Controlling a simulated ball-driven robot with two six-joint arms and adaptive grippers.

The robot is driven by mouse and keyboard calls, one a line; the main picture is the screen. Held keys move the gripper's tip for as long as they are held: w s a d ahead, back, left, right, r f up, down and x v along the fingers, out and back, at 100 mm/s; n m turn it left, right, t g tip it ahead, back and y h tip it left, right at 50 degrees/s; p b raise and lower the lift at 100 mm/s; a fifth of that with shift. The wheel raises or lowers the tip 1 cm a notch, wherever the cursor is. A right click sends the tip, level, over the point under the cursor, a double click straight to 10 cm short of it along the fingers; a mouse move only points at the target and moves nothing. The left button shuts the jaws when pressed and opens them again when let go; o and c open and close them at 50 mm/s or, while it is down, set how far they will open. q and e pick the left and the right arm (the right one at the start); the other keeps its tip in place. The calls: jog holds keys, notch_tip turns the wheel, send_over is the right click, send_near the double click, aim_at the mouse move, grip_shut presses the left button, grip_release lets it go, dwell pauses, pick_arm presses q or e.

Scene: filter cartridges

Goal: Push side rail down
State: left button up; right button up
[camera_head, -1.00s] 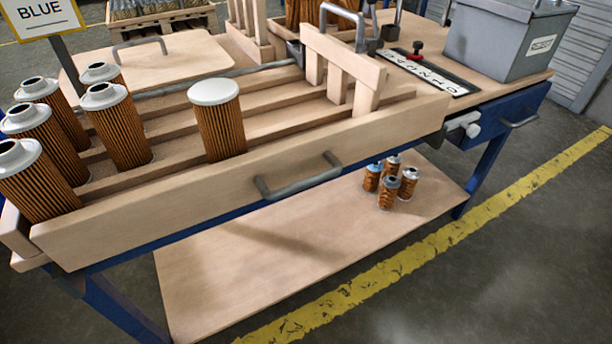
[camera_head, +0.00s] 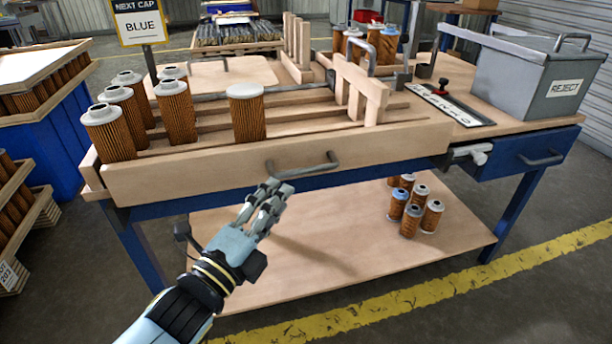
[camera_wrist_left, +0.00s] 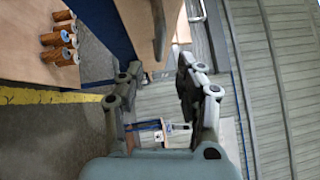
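The side rail (camera_head: 200,172) is the long pale wooden board along the front of the bench. It stands raised along the channels, with a grey bar handle (camera_head: 303,167) on its front face. My left gripper (camera_head: 269,196) is in front of the bench, just below and left of the handle, apparently apart from it. In the left wrist view my left gripper (camera_wrist_left: 158,85) has its two fingers spread with nothing between them. My right gripper is not in view.
Several filter cartridges (camera_head: 176,112) stand in the channels, and one white-capped cartridge (camera_head: 247,115) stands apart from them. A wooden gate (camera_head: 360,90) crosses the channels. The grey reject bin (camera_head: 520,85) is at right. Several small cartridges (camera_head: 411,220) stand on the lower shelf (camera_head: 300,265).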

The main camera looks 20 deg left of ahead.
aim_at(301, 172)
pick_arm(q)
jog(key=x, duration=0.3)
jog(key=shift+w+d+r, duration=0.1)
jog(key=shift+w, duration=0.3)
jog(key=x, duration=0.4)
jog(key=shift+w, duration=0.4)
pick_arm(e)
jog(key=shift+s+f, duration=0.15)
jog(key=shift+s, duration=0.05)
pick_arm(q)
grip_shut()
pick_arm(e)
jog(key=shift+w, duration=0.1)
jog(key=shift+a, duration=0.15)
